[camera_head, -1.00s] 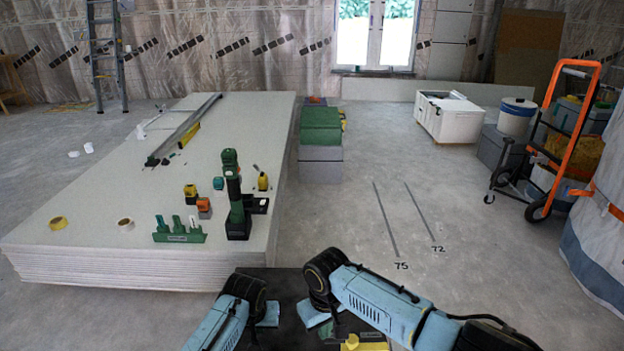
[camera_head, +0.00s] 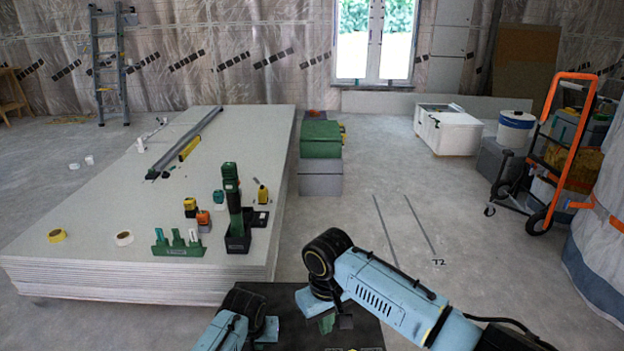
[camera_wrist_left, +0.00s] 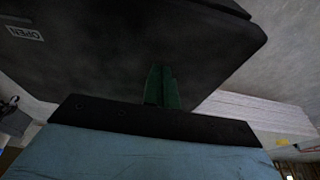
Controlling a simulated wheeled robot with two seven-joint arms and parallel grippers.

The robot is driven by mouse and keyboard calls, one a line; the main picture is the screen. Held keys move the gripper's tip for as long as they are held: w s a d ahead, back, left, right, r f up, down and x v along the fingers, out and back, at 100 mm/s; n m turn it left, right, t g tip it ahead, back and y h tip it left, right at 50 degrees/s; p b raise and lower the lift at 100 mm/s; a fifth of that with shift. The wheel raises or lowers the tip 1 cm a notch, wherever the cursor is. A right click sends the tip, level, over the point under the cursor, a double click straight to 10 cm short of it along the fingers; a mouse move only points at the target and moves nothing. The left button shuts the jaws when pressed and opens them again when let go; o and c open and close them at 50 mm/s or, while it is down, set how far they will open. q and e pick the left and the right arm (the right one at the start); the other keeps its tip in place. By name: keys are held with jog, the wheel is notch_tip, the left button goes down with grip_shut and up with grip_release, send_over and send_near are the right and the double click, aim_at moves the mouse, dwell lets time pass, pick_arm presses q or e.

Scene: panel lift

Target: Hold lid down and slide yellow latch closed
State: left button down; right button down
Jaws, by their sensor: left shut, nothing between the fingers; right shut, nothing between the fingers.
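A dark lid (camera_head: 295,293) lies at the bottom centre of the head view, and it fills much of the left wrist view (camera_wrist_left: 120,50), where a white OPEN label (camera_wrist_left: 25,33) shows. A small bit of yellow, perhaps the latch (camera_head: 352,349), shows at the bottom edge of the head view, mostly cut off. My left gripper (camera_wrist_left: 162,88) has its green fingers shut together against or just above the lid; contact is unclear. In the head view its fingertips are hidden. My right gripper (camera_head: 328,322) is shut and empty over the lid, beyond the yellow bit.
A stack of boards (camera_head: 150,240) stands ahead on the left, with a green tool holder (camera_head: 178,243) and tools on it. A grey and green box (camera_head: 320,160) stands beside it. An orange hand truck (camera_head: 560,150) is at the right. The floor between is clear.

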pick_arm(q)
jog(key=w+v, duration=0.2)
jog(key=v, duration=0.6)
jog(key=shift+r, duration=0.65)
dwell(0.5)
